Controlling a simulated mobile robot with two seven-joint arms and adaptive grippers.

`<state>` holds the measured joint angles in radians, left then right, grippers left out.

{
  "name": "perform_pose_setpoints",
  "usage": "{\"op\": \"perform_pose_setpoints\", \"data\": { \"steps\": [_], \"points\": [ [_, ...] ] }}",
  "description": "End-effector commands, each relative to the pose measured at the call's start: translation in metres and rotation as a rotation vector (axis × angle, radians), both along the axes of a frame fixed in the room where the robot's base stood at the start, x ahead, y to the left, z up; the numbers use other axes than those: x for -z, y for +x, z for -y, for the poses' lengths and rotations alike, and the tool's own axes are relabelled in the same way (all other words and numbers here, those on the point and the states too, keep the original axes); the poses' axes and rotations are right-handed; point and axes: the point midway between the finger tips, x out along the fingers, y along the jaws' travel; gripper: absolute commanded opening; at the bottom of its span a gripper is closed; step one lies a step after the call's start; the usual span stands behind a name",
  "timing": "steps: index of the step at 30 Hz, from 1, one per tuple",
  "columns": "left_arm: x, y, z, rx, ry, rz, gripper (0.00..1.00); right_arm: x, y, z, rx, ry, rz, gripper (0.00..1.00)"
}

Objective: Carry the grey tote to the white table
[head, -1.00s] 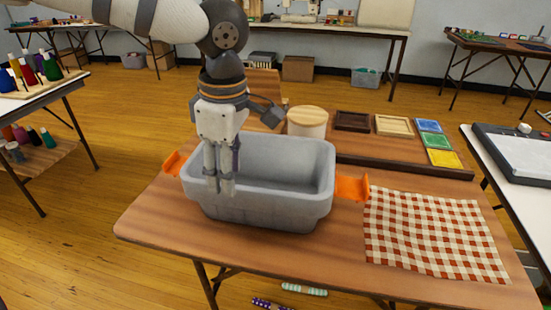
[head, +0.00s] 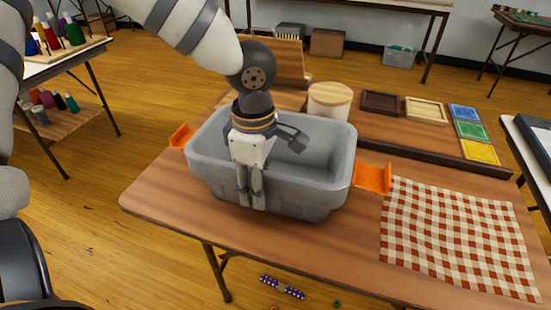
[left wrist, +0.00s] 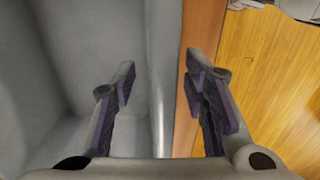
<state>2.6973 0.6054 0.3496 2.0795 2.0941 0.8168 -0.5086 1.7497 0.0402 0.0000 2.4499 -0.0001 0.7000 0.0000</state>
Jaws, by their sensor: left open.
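The grey tote (head: 320,196) stands upright on a brown wooden table (head: 165,205), with an orange handle (head: 181,136) at its left end and another orange handle (head: 373,178) at its right. Its visible inside looks empty. My left gripper (head: 251,203) is open at the tote's near side, pointing down. In the left wrist view my gripper (left wrist: 160,80) has the tote's rim (left wrist: 162,45) between its fingers, one on the inner side and one on the outer. Contact cannot be told. A white-topped table (head: 541,143) shows at the right edge. My right gripper is not in view.
A red checked cloth (head: 460,235) lies right of the tote. A lidded round tub (head: 330,99) and a low tray with colored squares (head: 467,130) stand behind. A table with bottles (head: 70,60) is at left. Purple dotted rolls (head: 282,287) lie on the floor.

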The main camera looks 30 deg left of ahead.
Motion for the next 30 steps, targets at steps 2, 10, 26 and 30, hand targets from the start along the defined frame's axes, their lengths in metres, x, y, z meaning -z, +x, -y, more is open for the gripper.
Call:
{"op": "perform_pose_setpoints", "data": {
  "steps": [2, 10, 26, 30],
  "points": [
    [-0.002, 0.0, 0.0, 0.0, 0.0, 0.003, 0.41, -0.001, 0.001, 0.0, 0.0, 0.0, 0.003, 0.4],
    [-0.002, 0.0, 0.0, 0.0, 0.001, 0.003, 0.0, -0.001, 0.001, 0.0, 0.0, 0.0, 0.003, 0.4],
    [-0.044, -0.001, 0.002, 0.001, 0.0, 0.015, 0.0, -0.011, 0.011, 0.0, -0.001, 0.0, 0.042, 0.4],
    [-0.082, -0.023, 0.024, 0.004, 0.001, 0.023, 0.0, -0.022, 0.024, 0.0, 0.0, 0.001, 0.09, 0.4]
  ]
}}
